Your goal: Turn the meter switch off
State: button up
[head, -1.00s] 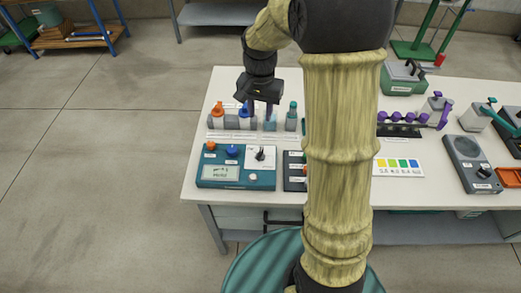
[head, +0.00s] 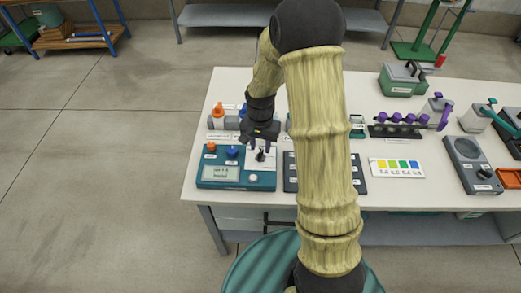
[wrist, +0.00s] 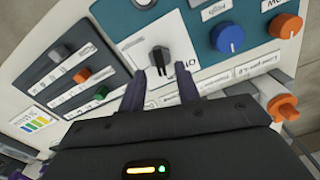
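My gripper (head: 259,149) is over the switch, pointing down. In the wrist view my gripper (wrist: 160,73) is open, its two dark fingers apart on either side of the switch's near end. Whether they touch it cannot be told.
A blue knob (head: 232,152) and an orange knob (head: 211,146) are on the same meter. A dark box with switches (head: 290,173) stands close on the right, partly behind my arm. Floor left of the table is clear.

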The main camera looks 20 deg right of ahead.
aim_at(260, 153)
jog(key=shift+f, duration=1.6)
grip_shut()
jog(key=shift+n, duration=0.4)
jog(key=n+p, duration=0.1)
jog(key=n, duration=0.4)
jog(key=shift+r+p, duration=0.1)
jog(key=shift+p, duration=0.3)
jog(key=n+p, duration=0.1)
jog(key=n, duration=0.5)
jog(key=shift+p, duration=0.35)
